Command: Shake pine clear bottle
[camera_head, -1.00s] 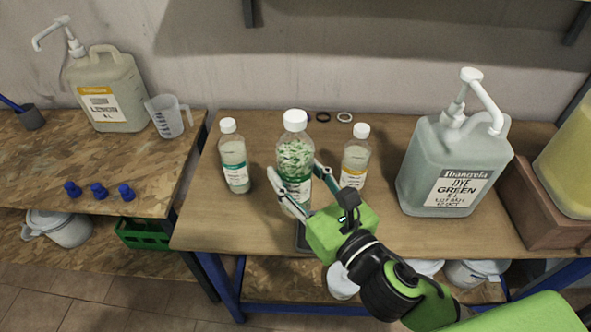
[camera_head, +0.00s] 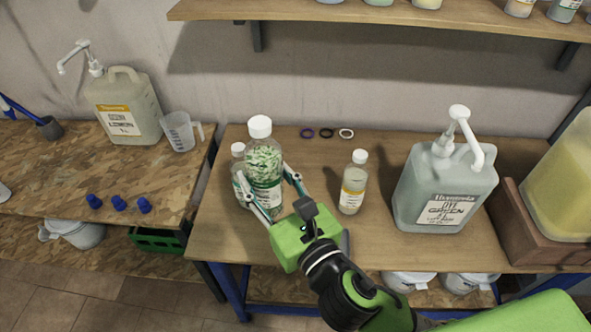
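A large clear bottle with a white cap and green-and-white contents (camera_head: 264,163) is upright at the front left of the right-hand table. My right gripper (camera_head: 267,198) has its fingers on both sides of its lower part and is shut on it. I cannot read its label, and its base is hidden by the gripper. A smaller bottle with a white cap (camera_head: 238,151) is behind it on the left, mostly hidden. Another small bottle with an orange-and-white label (camera_head: 353,183) stands to the right. My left gripper is not in view.
A green dye jug with a pump (camera_head: 445,185) stands right of the small bottle. Three rings (camera_head: 326,133) lie at the back. A lemon jug (camera_head: 125,108), measuring cup (camera_head: 179,132) and blue caps (camera_head: 118,203) are on the left table. A shelf (camera_head: 400,18) overhangs the back.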

